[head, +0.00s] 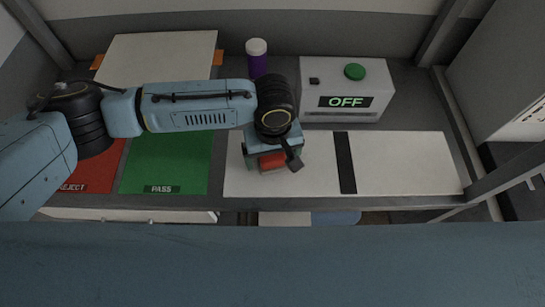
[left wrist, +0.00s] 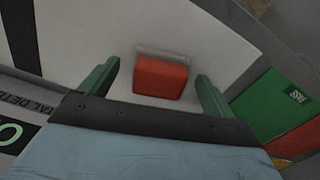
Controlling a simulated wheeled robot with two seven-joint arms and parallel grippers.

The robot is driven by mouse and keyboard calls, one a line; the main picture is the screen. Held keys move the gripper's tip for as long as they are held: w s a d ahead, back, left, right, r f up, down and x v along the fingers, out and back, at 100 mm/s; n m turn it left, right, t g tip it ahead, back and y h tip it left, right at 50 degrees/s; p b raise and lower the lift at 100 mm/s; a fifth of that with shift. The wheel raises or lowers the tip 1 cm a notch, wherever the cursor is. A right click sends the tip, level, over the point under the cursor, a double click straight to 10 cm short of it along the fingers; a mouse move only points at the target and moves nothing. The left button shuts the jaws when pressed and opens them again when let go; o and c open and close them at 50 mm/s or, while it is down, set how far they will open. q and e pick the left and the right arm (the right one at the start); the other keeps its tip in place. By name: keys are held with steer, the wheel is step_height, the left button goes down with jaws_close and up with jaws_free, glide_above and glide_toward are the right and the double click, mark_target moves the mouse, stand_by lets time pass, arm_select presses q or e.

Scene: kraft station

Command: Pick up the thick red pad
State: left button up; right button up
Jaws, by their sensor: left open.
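The thick red pad (left wrist: 160,77) is a red block lying on the white board. In the left wrist view it sits between the two green fingers of my left gripper (left wrist: 155,90), with a gap on each side. A pale grey strip (left wrist: 162,51) runs along its far edge. In the head view the red pad (head: 271,160) shows only in part under my left gripper (head: 273,163), which hides the rest. My left gripper is open and empty over the pad. My right gripper is in neither view.
A red REJECT mat (head: 97,172) and green PASS mat (head: 168,165) lie left. A grey box (head: 347,88) with a green button and OFF display stands behind right. A purple bottle (head: 257,63) with a white cap stands at the back. The white board (head: 405,165) is clear right.

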mark_target(273, 157)
arm_select(q)
steer(key=shift+f, duration=0.35)
steer(key=c, duration=1.1)
steer(key=shift+r, duration=0.15)
step_height(273, 157, up, 10)
steer(key=shift+f+p, duration=0.1)
steer(key=shift+p, duration=0.2)
